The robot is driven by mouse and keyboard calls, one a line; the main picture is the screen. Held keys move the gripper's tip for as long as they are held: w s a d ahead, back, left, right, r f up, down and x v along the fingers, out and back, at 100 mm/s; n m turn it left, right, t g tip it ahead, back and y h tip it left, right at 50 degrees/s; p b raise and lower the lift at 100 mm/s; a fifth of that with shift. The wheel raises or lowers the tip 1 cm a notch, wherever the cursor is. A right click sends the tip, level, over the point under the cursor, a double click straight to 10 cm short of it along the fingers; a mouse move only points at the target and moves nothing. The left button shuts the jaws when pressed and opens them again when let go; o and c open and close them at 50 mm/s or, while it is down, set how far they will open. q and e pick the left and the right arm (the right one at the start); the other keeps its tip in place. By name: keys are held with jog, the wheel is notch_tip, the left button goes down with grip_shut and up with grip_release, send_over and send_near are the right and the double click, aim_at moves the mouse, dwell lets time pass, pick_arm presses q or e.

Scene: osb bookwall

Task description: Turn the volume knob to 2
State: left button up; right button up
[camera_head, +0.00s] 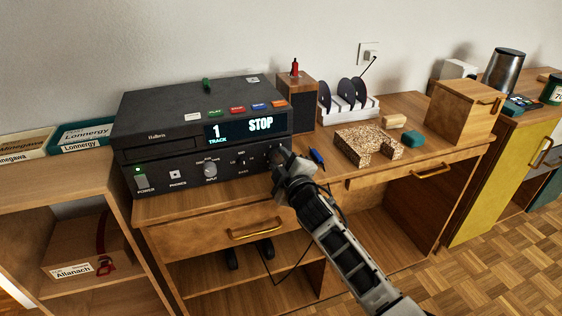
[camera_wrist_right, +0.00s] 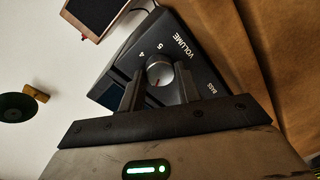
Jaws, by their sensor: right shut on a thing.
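The black stereo (camera_head: 200,125) stands on the wooden desk, with its display reading "1 TRACK" and "STOP". My right gripper (camera_head: 283,160) is at the right end of its front panel and hides the volume knob in the head view. In the right wrist view the round grey volume knob (camera_wrist_right: 159,70) sits between the two dark fingers of my right gripper (camera_wrist_right: 159,84), which are shut on it. The word VOLUME and the numerals 4 and 5 show beside the knob; the other numerals are hidden or unclear. My left gripper is not in view.
A small speaker (camera_head: 298,100) stands right of the stereo. A blue pen (camera_head: 316,157), a speckled block (camera_head: 368,145), a disc rack (camera_head: 349,107) and a wooden box (camera_head: 461,112) are on the desk. A drawer handle (camera_head: 257,231) sticks out below the stereo.

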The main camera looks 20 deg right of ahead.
dwell(0.3)
jog(key=o, duration=1)
jog(key=shift+s, duration=0.1)
jog(key=s, duration=1)
jog(key=s+d+r, duration=0.1)
jog(key=s, duration=0.4)
jog(key=shift+s+p, duration=0.3)
jog(key=shift+s, duration=0.1)
jog(key=shift+a, duration=0.1)
jog(key=s+a+f+m+g+y, duration=0.1)
jog(key=s+f+m+g, duration=0.1)
jog(key=s+f+m, duration=0.1)
jog(key=s+a+f+m+g, duration=0.2)
jog(key=s+f+m, duration=0.2)
jog(key=s+f, duration=0.2)
jog(key=s+a+f+m+g+y, duration=0.1)
jog(key=s+a+f+m+g, duration=0.1)
jog(key=s+f, duration=0.3)
jog(key=shift+s+a+m+y, duration=0.15)
jog(key=shift+s+m+y, duration=0.15)
jog(key=shift+s+m, duration=0.9)
